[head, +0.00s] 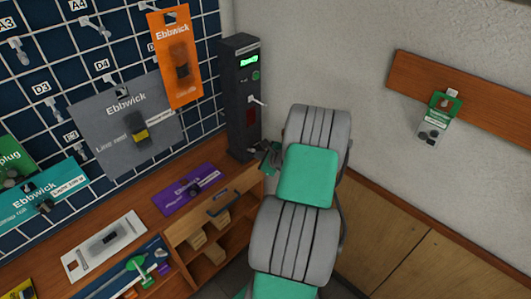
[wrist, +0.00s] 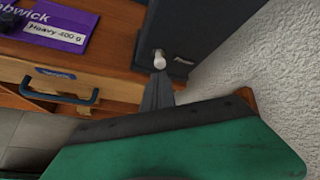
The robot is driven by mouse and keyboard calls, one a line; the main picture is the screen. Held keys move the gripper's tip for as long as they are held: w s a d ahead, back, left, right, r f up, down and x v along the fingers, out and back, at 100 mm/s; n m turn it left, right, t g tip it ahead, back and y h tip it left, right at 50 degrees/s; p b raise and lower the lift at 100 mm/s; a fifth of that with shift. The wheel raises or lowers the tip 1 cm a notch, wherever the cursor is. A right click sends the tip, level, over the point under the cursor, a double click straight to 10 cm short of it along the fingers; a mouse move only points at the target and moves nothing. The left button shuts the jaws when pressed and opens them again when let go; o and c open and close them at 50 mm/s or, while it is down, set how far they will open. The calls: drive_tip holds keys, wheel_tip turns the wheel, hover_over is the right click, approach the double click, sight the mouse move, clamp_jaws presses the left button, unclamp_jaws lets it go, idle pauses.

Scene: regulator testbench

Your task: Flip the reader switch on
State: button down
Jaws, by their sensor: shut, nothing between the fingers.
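The reader is a dark upright tower (head: 240,130) at the back corner of the bench, with a lit green display (head: 249,61). A pale lever switch (head: 257,101) sticks out from its front, above a dark red patch. In the wrist view, the lever's pale rounded end (wrist: 159,61) shows against the dark tower (wrist: 186,28), beside a small label. My gripper (head: 266,153) is shut and empty, in front of the tower and below the lever. In the wrist view, my fingertips (wrist: 158,78) appear just below the lever end; I cannot tell whether they touch it.
A purple package (head: 188,189) lies on the wooden bench left of the tower. A drawer with a dark handle (head: 223,203) is below it. A wire grid with hanging packages, including an orange one (head: 175,55), is behind. A pale wall stands close on the right.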

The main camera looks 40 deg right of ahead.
drive_tip(key=shift+d+r+p, duration=0.1)
drive_tip(key=shift+r+p, duration=0.55)
drive_tip(key=shift+r, duration=0.15)
drive_tip(key=shift+r, duration=0.1)
drive_tip(key=s+a+r+p, duration=0.1)
drive_tip(key=s+r+p, duration=0.5)
drive_tip(key=r+p, duration=0.1)
drive_tip(key=shift+a+r, duration=0.25)
drive_tip(key=shift+a, duration=0.15)
drive_tip(key=shift+d, duration=0.1)
